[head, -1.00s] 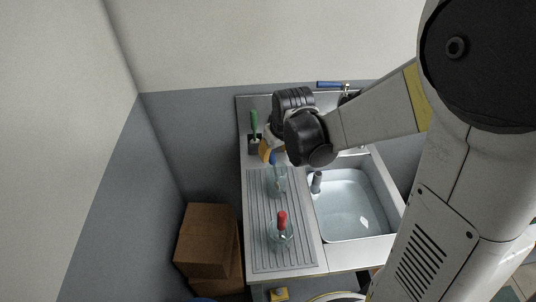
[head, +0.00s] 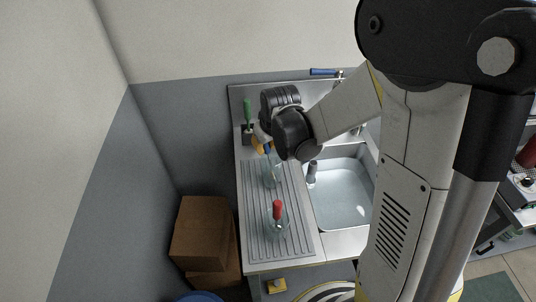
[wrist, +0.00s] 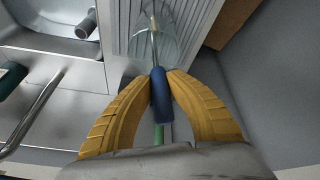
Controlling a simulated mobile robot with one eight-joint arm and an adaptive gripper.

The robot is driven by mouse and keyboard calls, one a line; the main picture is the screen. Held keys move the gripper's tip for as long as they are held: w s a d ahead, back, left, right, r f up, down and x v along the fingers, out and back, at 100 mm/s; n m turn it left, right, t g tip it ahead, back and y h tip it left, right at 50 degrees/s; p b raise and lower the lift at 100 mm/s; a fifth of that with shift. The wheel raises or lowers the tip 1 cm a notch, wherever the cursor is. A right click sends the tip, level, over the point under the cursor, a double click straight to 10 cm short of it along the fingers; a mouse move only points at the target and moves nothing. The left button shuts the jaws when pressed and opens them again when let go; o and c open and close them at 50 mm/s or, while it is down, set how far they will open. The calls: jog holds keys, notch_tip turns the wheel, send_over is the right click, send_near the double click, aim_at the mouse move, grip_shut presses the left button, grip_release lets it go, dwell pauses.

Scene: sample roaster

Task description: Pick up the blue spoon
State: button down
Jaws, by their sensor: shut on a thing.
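The blue spoon shows in the wrist view by its blue handle (wrist: 161,98), with a thin metal shaft running up the picture from it. My gripper (wrist: 160,75), with yellow ribbed fingers, is shut on this handle. In the head view the blue handle (head: 267,148) shows just below my gripper (head: 262,140), partly hidden by the wrist. The spoon's shaft overlaps a clear glass jar (head: 273,177) on the ribbed drainboard; I cannot tell how deep its lower end sits in the jar.
A second glass jar with a red-handled tool (head: 277,210) stands nearer on the drainboard (head: 296,235). A green-handled tool (head: 247,110) stands behind. The sink (head: 342,190) is to the right, with a blue-handled item (head: 324,72) at the back. Cardboard boxes (head: 200,232) stand left of the counter.

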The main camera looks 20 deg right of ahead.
notch_tip(320, 180, up, 18)
jog(key=p, duration=0.5)
dwell(0.3)
jog(key=shift+f, duration=0.15)
dwell(0.4)
